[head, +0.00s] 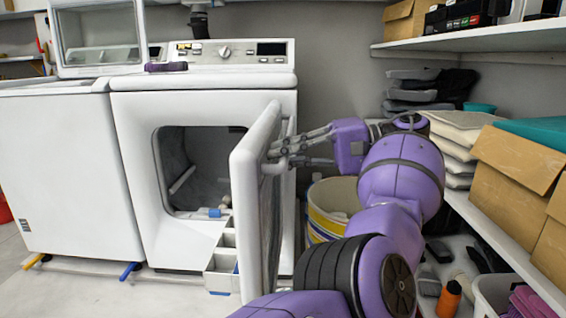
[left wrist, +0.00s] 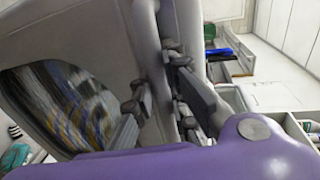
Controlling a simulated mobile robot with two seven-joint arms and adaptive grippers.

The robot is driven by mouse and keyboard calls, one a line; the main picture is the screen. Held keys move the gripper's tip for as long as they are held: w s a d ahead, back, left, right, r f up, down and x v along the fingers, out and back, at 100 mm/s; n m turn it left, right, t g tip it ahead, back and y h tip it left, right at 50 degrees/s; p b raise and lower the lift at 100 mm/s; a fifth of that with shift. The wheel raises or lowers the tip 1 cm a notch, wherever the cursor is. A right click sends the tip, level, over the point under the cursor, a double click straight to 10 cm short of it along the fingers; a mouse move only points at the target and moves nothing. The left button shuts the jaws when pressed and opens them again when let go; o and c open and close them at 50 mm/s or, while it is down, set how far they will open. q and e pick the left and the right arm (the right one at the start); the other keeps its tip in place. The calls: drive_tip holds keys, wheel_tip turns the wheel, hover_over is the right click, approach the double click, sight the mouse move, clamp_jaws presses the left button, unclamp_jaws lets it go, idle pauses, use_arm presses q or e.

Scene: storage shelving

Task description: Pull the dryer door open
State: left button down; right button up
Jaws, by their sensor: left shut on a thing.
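The white dryer (head: 205,98) stands at the centre of the head view, its dark square opening in plain sight. Its dryer door (head: 248,170) stands wide open, swung out toward me with its edge facing the camera. My left gripper (head: 281,152) reaches in from the right of the door and is shut on it, near the upper part. In the left wrist view, the gripper's fingers (left wrist: 172,100) sit against the pale door (left wrist: 105,42), with its glass window to their left. The exact contact is partly hidden. My right gripper is in neither view.
A white washer (head: 65,170) stands left of the dryer. A striped bucket (head: 330,205) is behind the door, close to my arm. Shelves with cardboard boxes (head: 505,180) crowd the right side. A white compartment rack (head: 222,262) stands low by the opening. The floor at front left is clear.

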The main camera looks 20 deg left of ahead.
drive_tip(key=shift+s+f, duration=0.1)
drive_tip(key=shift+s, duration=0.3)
use_arm(q)
drive_tip(key=c, duration=2)
unclamp_jaws()
drive_tip(key=shift+r, duration=0.1)
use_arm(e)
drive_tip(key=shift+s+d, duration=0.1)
